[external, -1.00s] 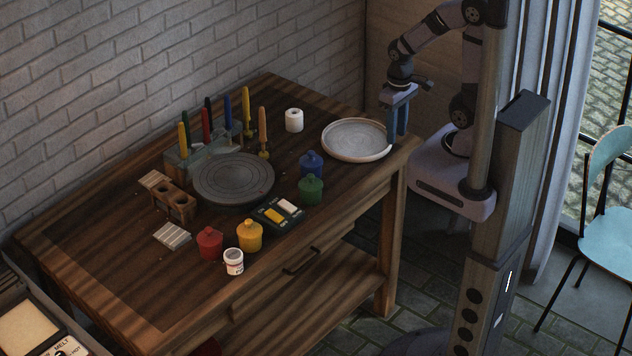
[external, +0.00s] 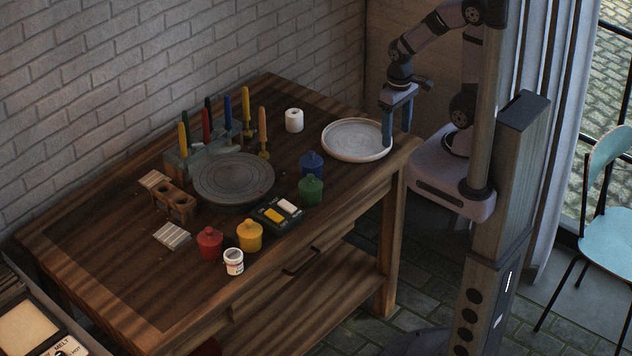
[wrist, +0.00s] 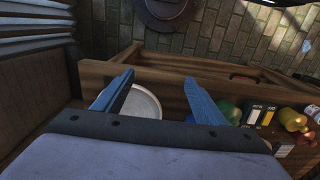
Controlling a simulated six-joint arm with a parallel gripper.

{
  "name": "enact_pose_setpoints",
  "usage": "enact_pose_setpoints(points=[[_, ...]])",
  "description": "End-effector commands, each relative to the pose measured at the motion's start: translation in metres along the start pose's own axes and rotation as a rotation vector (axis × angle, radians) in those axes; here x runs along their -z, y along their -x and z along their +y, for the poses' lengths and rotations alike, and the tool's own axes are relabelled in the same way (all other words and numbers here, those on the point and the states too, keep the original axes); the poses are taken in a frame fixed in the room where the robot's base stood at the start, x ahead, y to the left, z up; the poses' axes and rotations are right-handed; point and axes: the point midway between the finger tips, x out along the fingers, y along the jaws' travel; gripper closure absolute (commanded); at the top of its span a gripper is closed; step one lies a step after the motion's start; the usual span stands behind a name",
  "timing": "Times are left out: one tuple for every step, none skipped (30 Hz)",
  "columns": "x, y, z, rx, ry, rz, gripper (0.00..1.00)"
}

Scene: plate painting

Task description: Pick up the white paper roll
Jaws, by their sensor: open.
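The white paper roll (external: 294,120) stands upright near the back edge of the wooden table, behind the large white plate. My gripper (external: 397,138) has blue fingers, points down and is open and empty. It is at the right end of the table, beside the plate's right rim and to the right of the roll, well apart from it. In the wrist view, the gripper's blue fingers (wrist: 158,92) are spread, with the plate partly visible between them. The roll does not show in the wrist view.
The white plate (external: 330,151) lies between my gripper and the roll. Blue (external: 311,165) and green (external: 311,190) jars stand in front of it. A grey turntable (external: 234,180) lies mid-table.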

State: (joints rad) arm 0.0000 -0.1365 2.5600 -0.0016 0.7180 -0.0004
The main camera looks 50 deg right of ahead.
Motion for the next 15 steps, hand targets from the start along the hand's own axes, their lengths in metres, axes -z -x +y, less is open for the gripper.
enact_pose_setpoints(points=[[0.0, 0.0, 0.0, 0.0, 0.0, 0.0, 0.35], [0.0, 0.001, 0.0, 0.0, 0.0, 0.0, 0.35], [0.0, 0.002, 0.0, 0.0, 0.0, 0.001, 0.35], [0.001, 0.003, 0.0, 0.0, 0.0, 0.002, 0.35], [0.001, 0.005, 0.0, 0.0, 0.0, 0.002, 0.35], [0.001, 0.009, 0.0, 0.0, 0.0, 0.004, 0.35], [0.002, 0.013, 0.0, 0.0, 0.0, 0.005, 0.35], [0.002, 0.017, 0.0, 0.0, 0.0, 0.006, 0.35], [0.002, 0.024, 0.0, 0.0, 0.0, 0.007, 0.35], [0.002, 0.03, 0.0, 0.0, 0.0, 0.009, 0.35], [0.002, 0.035, 0.0, 0.0, 0.0, 0.007, 0.35], [0.002, 0.042, 0.0, 0.0, 0.0, 0.008, 0.35], [0.002, 0.049, 0.0, 0.0, 0.0, 0.009, 0.35], [0.002, 0.055, 0.0, -0.001, 0.002, 0.01, 0.35], [0.011, 0.04, 0.005, -0.027, 0.069, 0.022, 0.35]])
